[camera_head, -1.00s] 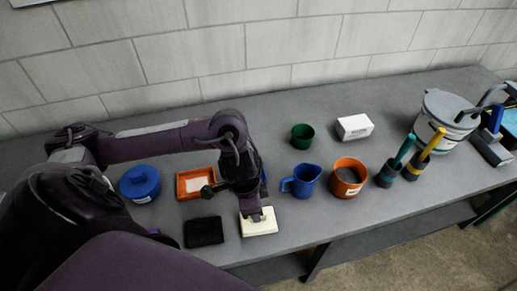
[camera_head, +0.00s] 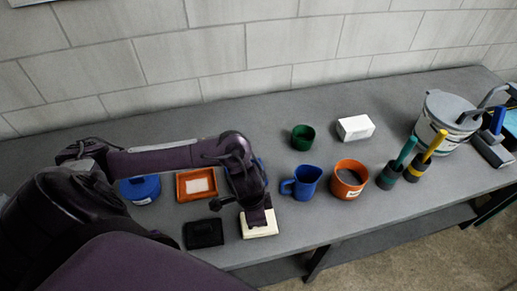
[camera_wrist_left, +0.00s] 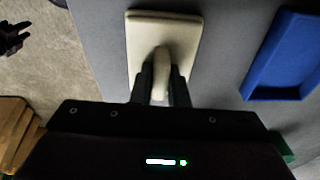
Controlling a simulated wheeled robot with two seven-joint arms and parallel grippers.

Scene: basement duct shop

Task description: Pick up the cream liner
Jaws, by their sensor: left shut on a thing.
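The cream liner (camera_head: 262,231) is a flat, pale rectangular piece near the table's front edge, in the head view. My left gripper (camera_head: 257,212) is over it, pointing down. In the left wrist view the cream liner (camera_wrist_left: 188,35) has a raised grip along its middle. The fingers of my left gripper (camera_wrist_left: 162,82) are shut on that grip from both sides. The liner appears to rest on the table. A dark shape at the upper left of the wrist view may be my right gripper (camera_wrist_left: 13,38); its jaws are unclear.
A black tray (camera_head: 204,233) lies just left of the liner, an orange tray (camera_head: 181,188) behind it. A blue tray (camera_wrist_left: 283,55) is near the liner. A blue jug (camera_head: 306,182) and orange pot (camera_head: 349,181) stand to the right. The front table edge is close.

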